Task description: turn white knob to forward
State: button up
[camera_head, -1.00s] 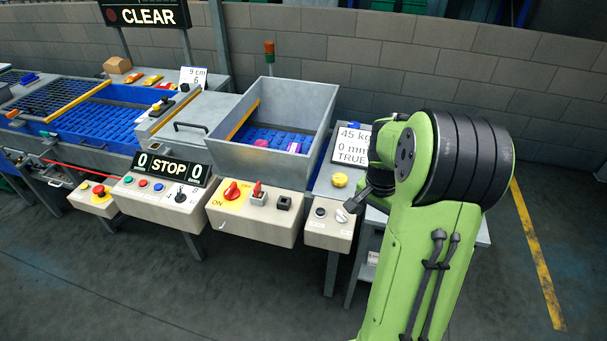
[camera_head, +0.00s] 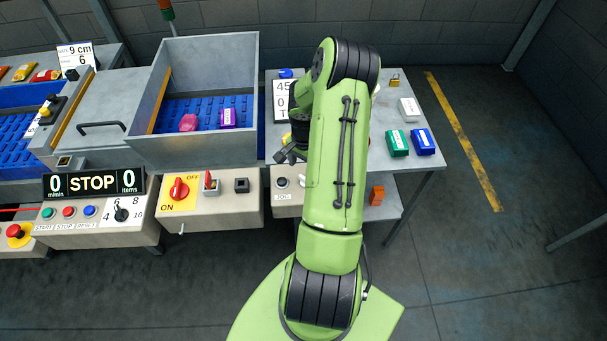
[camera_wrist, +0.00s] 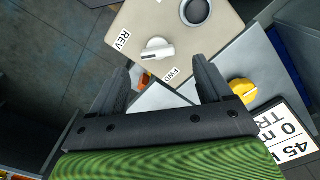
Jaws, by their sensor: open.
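The white knob (camera_wrist: 157,50) sits on a beige control box (camera_wrist: 190,45) in the wrist view. Its bar lies roughly sideways in the picture, between the label REV (camera_wrist: 124,41) on the left and the label FWD (camera_wrist: 171,75) below. I cannot tell exactly which position it points to. My gripper (camera_wrist: 161,68) is open and empty, its fingers on either side of the area just below the knob, with no visible contact. In the head view, my gripper (camera_head: 285,154) is above the control box (camera_head: 284,199), and my arm hides most of the knob's area.
A black round button (camera_wrist: 196,10) is beside the knob. In the head view, a box with a red switch (camera_head: 179,189) stands left; green (camera_head: 397,142) and blue (camera_head: 422,141) packages are on the right table.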

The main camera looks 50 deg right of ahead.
jog(key=f, duration=0.5)
jog(key=shift+s, duration=0.2)
jog(key=shift+w+f, duration=0.1)
jog(key=shift+f, duration=0.2)
jog(key=c, duration=1)
jog(key=shift+c, duration=0.2)
